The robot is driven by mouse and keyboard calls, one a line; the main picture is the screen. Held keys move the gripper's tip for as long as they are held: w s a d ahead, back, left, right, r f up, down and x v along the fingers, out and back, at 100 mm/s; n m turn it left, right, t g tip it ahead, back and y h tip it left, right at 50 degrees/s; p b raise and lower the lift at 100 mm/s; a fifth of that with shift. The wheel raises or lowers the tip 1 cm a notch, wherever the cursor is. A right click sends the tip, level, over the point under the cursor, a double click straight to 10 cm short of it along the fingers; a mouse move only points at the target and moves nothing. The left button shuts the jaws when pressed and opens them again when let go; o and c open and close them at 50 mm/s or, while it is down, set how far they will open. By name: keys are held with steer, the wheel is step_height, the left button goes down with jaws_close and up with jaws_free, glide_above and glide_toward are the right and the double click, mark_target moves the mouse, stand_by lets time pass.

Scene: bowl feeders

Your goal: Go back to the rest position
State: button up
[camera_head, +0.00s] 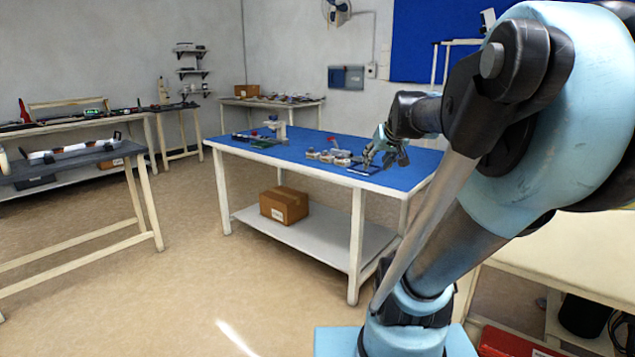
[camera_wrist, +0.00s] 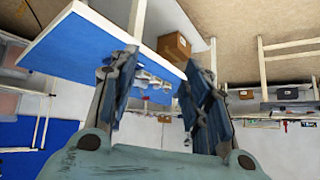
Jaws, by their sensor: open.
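My gripper (camera_head: 383,150) hangs over the right part of the blue-topped table (camera_head: 400,178) in the head view. In the wrist view my gripper (camera_wrist: 160,95) has its two fingers spread wide apart, with nothing between them. It is open and empty. The wrist view appears turned over, with the blue table top (camera_wrist: 85,50) at the upper left. My arm reaches from the right side of the head view out to the table.
Small bowls (camera_head: 335,156) and a dark-edged tray (camera_head: 364,169) sit on the table near my gripper. A cardboard box (camera_head: 284,205) is on its lower shelf. A grey-topped bench (camera_head: 75,158) stands at left. The floor between is clear.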

steer(key=s+f+g+h, duration=0.1)
steer(key=s+f+g, duration=0.5)
steer(key=s+f, duration=1.5)
steer(key=shift+s+d+m+h, duration=0.3)
steer(key=shift+s+m+h, duration=0.1)
steer(key=shift+s, duration=0.45)
steer(key=shift+c, duration=1.3)
